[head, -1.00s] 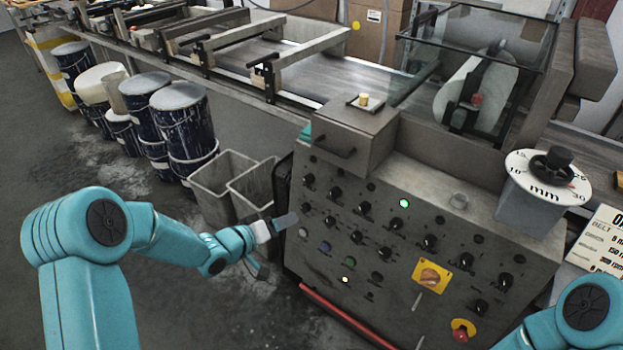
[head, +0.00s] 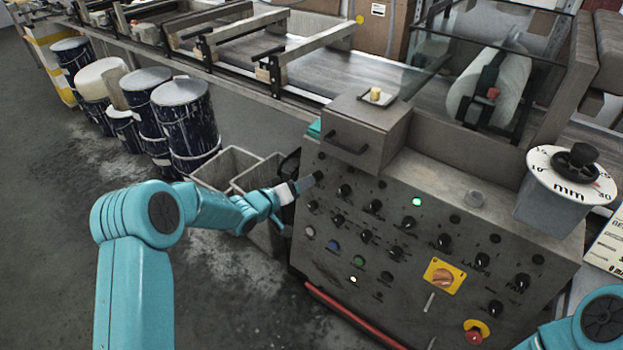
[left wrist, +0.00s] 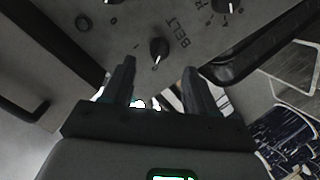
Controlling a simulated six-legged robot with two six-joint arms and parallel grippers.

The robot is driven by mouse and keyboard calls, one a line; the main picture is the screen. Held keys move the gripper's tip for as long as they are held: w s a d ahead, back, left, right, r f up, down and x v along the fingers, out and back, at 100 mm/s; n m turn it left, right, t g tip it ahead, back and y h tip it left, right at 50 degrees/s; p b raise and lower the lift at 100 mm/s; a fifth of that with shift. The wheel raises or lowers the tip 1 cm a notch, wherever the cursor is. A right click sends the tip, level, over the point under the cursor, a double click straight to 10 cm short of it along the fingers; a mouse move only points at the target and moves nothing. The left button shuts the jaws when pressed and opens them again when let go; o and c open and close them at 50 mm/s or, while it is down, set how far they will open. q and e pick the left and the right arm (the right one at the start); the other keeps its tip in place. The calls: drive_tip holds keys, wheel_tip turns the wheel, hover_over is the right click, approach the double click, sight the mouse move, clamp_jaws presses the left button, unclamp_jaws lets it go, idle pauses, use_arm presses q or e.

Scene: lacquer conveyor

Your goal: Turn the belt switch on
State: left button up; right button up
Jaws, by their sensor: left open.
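The belt switch is a black rotary knob (left wrist: 158,48) beside the lettering BELT in the left wrist view. In the head view it is the knob (head: 318,177) at the upper left corner of the grey control panel (head: 400,285). My left gripper (head: 303,184) is open and empty, with its fingers pointing at this corner. In the left wrist view the knob shows between and just beyond the fingertips (left wrist: 159,68); I cannot tell whether they touch it. My right gripper is out of view; only a right arm link shows at lower right.
Several other knobs, a yellow-plated switch (head: 443,278) and a red stop button (head: 475,332) are on the panel. A box with a handle (head: 355,135) juts out above the belt switch. Grey bins (head: 225,168) and drums (head: 187,125) stand to the left.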

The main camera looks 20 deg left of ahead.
sight(316, 177)
use_arm(q)
drive_tip(key=x, duration=0.6)
drive_tip(key=shift+d, duration=0.1)
drive_tip(key=c, duration=1.1)
